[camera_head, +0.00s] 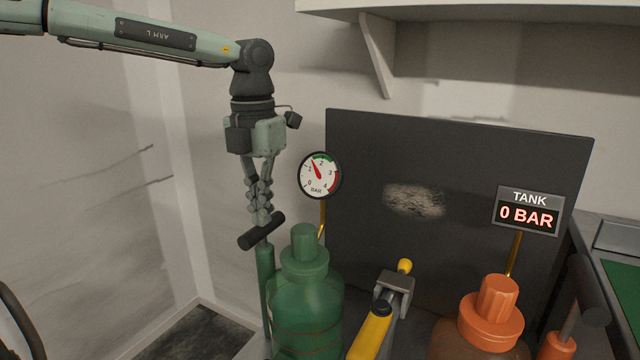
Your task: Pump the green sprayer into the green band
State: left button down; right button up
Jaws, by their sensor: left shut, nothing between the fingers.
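The green sprayer (303,300) stands at the bench's front, left of centre, its lower part cut off by the picture edge. Its pump (266,285) is at its left side, topped by a black T-handle (272,229). A round gauge (330,178) rises on a brass stem behind the sprayer. Its red needle points up and slightly left, between 1 and 2, just left of the green band near 2. My left gripper (262,219) points down with its fingers shut and empty, at the top of the T-handle and seemingly touching it. My right gripper is not in view.
An orange sprayer (490,315) with a black pump handle (588,290) stands at the right. A TANK sign (527,211) reads 0 BAR. A yellow-handled lance (371,335) lies between the sprayers. A dark panel (450,160) stands behind, under a shelf (500,12).

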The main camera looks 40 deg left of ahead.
pick_arm(q)
jog(key=shift+r+p, duration=1.7)
jog(key=shift+r, duration=0.95)
notch_tip(320, 180, up, 5)
jog(key=p, duration=0.3)
